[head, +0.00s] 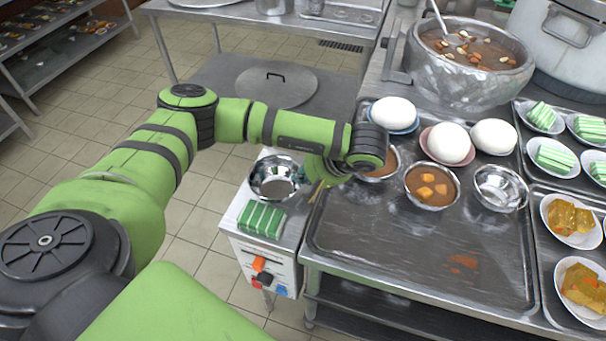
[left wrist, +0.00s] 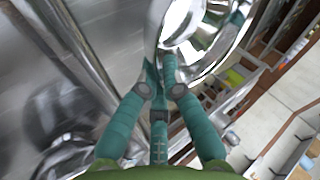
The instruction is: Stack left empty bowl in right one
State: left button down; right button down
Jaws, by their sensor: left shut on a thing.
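The left empty bowl (head: 272,180), shiny steel, is over the small white-sided unit at the left of the counter. My left gripper (head: 306,176) reaches it from the right and is shut on its rim. In the left wrist view my gripper's teal fingers (left wrist: 160,78) close on the rim of the shiny bowl (left wrist: 198,38). I cannot tell whether the bowl rests on the unit or hangs just above it. The right empty bowl (head: 500,188) stands upright on the steel tray, right of the bowls with brown food. My right gripper is not in view.
A bowl of brown congee (head: 431,186) stands between the two empty bowls; another is partly hidden behind my left wrist. White domed items (head: 448,143) line the tray's back. A green striped packet (head: 261,219) lies in front of the left bowl.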

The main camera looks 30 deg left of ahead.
pick_arm(q)
jog(key=shift+f, duration=0.15)
jog(key=c, duration=1.4)
grip_release()
